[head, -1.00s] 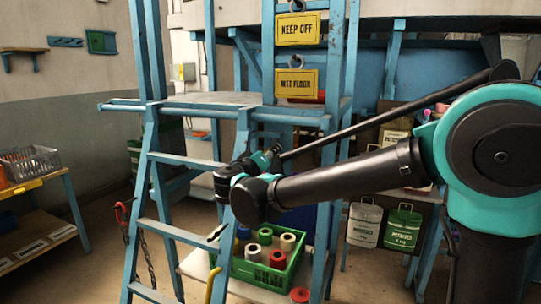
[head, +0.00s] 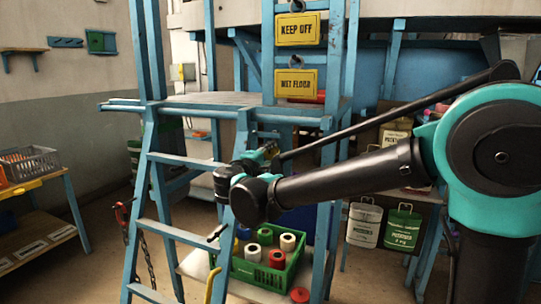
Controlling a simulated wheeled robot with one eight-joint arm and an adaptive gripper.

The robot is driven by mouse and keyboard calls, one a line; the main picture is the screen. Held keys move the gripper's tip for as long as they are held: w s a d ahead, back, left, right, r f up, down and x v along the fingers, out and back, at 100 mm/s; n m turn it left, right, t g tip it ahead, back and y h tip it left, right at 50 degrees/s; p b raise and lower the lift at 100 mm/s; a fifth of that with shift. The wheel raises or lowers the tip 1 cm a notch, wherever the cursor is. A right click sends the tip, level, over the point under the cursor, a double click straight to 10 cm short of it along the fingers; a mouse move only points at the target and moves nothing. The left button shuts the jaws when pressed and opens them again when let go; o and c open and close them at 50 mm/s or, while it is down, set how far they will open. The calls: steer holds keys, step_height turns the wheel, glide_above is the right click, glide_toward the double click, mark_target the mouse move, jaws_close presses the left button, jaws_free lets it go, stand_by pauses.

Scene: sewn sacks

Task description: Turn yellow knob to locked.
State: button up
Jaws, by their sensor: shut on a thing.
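My gripper (head: 267,152) shows small in the head view, beyond my wrist and in front of the dark space under the blue platform. It points away and up to the right, shut on the yellow knob. Only a small yellowish patch shows at its fingertips; the rest of the knob is hidden or too small to make out. The knob's angle and any locked mark cannot be read from here.
A blue ladder stand (head: 190,160) stands close left of my gripper. Yellow signs (head: 299,29) hang above. A green crate (head: 262,270) of coloured spools sits below. White and green sacks (head: 403,228) hang at right. A shelf with a grey basket (head: 30,163) stands at far left.

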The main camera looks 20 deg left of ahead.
steer(key=shift+n, duration=0.6)
steer(key=o, duration=1.2)
steer(key=shift+c, duration=0.2)
steer(key=shift+s, duration=0.1)
steer(key=s+a, duration=0.1)
steer(key=s, duration=1.1)
steer(key=shift+w, duration=0.1)
